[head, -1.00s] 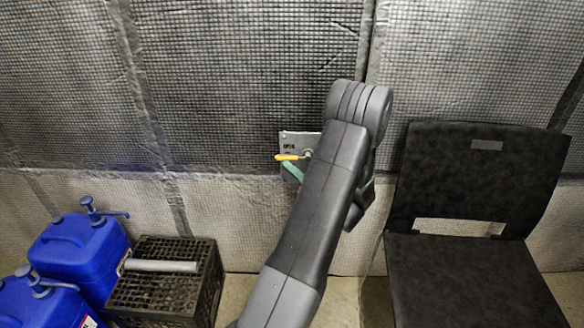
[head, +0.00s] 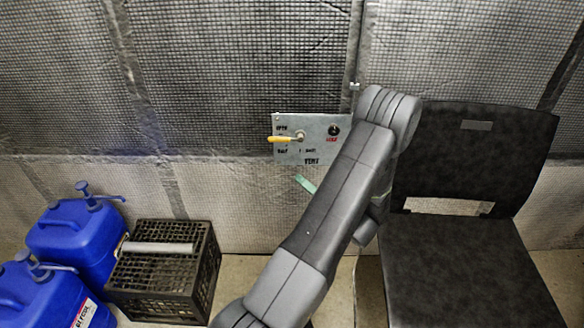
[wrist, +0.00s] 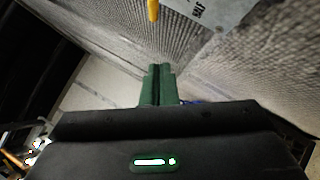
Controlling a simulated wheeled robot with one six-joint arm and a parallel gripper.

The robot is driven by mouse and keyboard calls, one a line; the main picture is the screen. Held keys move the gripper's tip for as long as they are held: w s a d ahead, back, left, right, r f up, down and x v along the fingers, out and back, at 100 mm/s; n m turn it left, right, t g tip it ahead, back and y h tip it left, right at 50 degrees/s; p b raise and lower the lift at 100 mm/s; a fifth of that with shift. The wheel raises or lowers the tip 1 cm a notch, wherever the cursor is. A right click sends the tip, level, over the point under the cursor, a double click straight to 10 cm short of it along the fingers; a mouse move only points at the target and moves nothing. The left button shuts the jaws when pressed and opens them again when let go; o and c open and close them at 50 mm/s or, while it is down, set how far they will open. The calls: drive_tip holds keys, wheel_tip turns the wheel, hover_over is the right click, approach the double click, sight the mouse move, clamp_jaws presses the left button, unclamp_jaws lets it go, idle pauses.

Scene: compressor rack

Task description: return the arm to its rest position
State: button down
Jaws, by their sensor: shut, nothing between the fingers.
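My arm reaches up from the bottom of the head view and bends at its elbow in front of the wall. My gripper (wrist: 157,86) shows in the wrist view as two green fingers closed together with nothing between them. In the head view only a green fingertip (head: 305,184) shows left of my forearm, below the panel; the rest of the gripper is hidden behind the arm. The fingers look clear of the wall panel (head: 290,152).
The panel carries a yellow-handled lever (head: 284,139) and a dark knob (head: 334,130). A black chair (head: 460,262) stands close at right.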

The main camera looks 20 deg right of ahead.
drive_tip(key=shift+v, duration=0.85)
drive_tip(key=shift+w+a+f, duration=0.1)
drive_tip(key=shift+w+a+r+b, duration=0.15)
drive_tip(key=shift+w+a+r, duration=0.7)
drive_tip(key=shift+w, duration=0.9)
drive_tip(key=shift+w+a+r+b, duration=0.1)
drive_tip(key=shift+w+a+r, duration=0.5)
drive_tip(key=shift+w+r, duration=0.85)
drive_tip(key=shift+w+a+r+b, duration=0.15)
drive_tip(key=shift+w+a+r, duration=0.6)
drive_tip(key=shift+w, duration=1.25)
